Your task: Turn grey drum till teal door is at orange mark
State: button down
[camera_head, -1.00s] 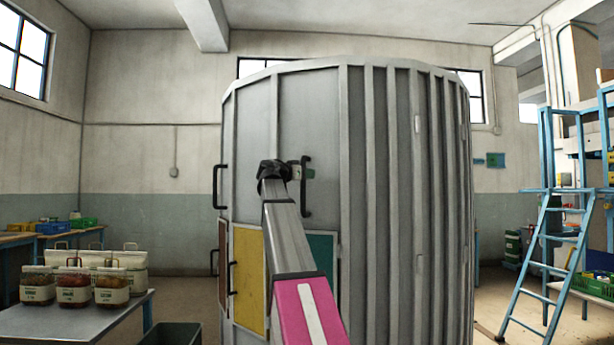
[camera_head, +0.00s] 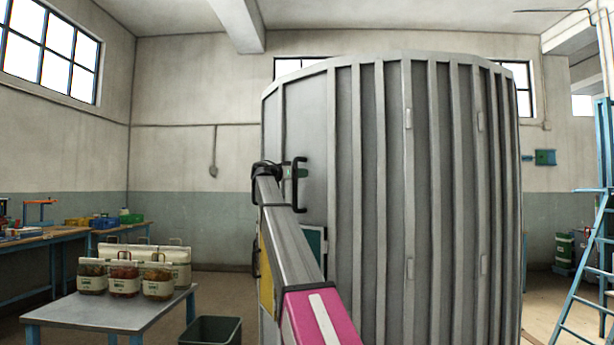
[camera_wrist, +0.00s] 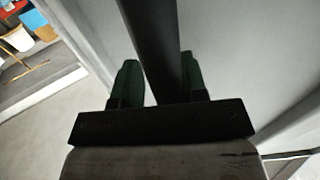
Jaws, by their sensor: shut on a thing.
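The grey drum (camera_head: 425,210) is a tall ribbed cylinder filling the middle and right of the head view. A black bar handle (camera_head: 299,186) stands upright on its smooth panel at the left. The teal door (camera_head: 314,246) is low on the drum, below that handle, partly hidden by my arm. A sliver of a yellow door (camera_head: 266,280) shows left of it. My gripper (camera_head: 288,172) is at the handle. In the wrist view its green fingers (camera_wrist: 158,82) are shut on the black bar. No orange mark can be made out.
A blue ladder (camera_head: 585,260) is at the right. Workbenches line the left wall.

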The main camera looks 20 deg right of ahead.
aim_at(318, 174)
jog(key=shift+m+g, duration=0.3)
jog(key=shift+g, duration=0.3)
jog(key=s+d, duration=0.2)
jog(key=s, duration=0.1)
jog(key=shift+s+d+f, duration=0.1)
jog(key=shift+s+f, duration=0.05)
jog(key=shift+s, duration=0.05)
jog(key=c, duration=1.1)
grip_release()
jog(key=shift+s+d, duration=0.25)
jog(key=shift+o, duration=0.6)
jog(key=o, duration=0.4)
jog(key=shift+w+a+r, duration=0.2)
jog(key=shift+w, duration=0.25)
jog(key=shift+c, duration=0.2)
jog(key=shift+w+a, duration=0.15)
jog(key=shift+a, duration=0.05)
jog(key=shift+c, duration=0.4)
jog(key=shift+w+a, duration=0.1)
jog(key=shift+c, duration=1.4)
jog(key=s+a, duration=0.2)
jog(key=a, duration=0.8)
jog(key=shift+a, duration=0.15)
